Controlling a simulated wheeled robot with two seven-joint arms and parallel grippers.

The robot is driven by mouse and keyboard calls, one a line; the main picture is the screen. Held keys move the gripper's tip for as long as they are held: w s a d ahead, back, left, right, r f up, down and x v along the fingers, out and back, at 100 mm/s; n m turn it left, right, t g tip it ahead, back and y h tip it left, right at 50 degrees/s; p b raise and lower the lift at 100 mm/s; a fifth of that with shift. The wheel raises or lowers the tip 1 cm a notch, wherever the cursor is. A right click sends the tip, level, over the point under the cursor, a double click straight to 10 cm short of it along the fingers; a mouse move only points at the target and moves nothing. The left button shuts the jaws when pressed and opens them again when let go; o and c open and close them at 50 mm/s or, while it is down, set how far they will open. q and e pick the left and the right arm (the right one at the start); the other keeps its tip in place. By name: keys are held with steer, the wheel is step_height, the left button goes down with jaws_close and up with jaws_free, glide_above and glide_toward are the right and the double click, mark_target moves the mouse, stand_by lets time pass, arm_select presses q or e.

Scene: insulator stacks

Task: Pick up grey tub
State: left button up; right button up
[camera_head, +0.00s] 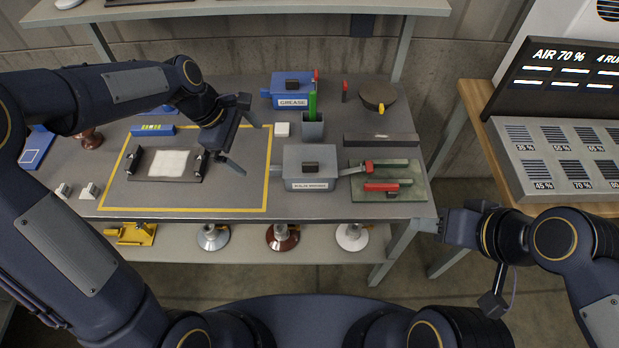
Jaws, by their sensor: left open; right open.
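A grey tub (310,173) with a dark knob on its lid and a white label on its front stands on the grey table, right of the yellow-outlined area. My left gripper (228,160) is open and empty over the right part of that outlined area, left of the tub and apart from it. My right gripper (430,225) is open and empty, off the table's front right corner. The tub is in full view apart from its back and underside.
A blue tub (292,91) labelled GREASE and a grey cup (312,128) with a green item stand behind the grey tub. A green mat (412,192) with red-handled tools lies to its right. A black-ended fixture (165,163) holds a white sheet. A control panel (560,150) stands right.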

mark_target(285, 168)
arm_select(q)
steer(key=w+d+f+n, duration=0.1)
steer(key=f, duration=0.1)
steer(key=w+d+f+n, duration=0.1)
steer(key=f, duration=0.2)
steer(key=w+d+f+g+b, duration=0.1)
steer(key=f, duration=0.1)
steer(key=shift+w+d+f+n, duration=0.25)
steer(key=shift+d+f+n, duration=0.1)
steer(key=shift+n, duration=0.05)
steer(key=shift+w+d+f, duration=0.1)
steer(key=shift+d+f, duration=0.1)
steer(key=shift+f, duration=0.15)
steer(key=p+x, duration=0.1)
steer(key=x, duration=0.5)
steer(key=shift+d, duration=0.25)
steer(key=shift+w+d+f, duration=0.1)
steer(key=shift+d+f, duration=0.1)
steer(key=shift+f, duration=0.35)
steer(key=c, duration=0.8)
arm_select(e)
steer(key=shift+f, duration=0.35)
arm_select(q)
steer(key=shift+r, duration=0.15)
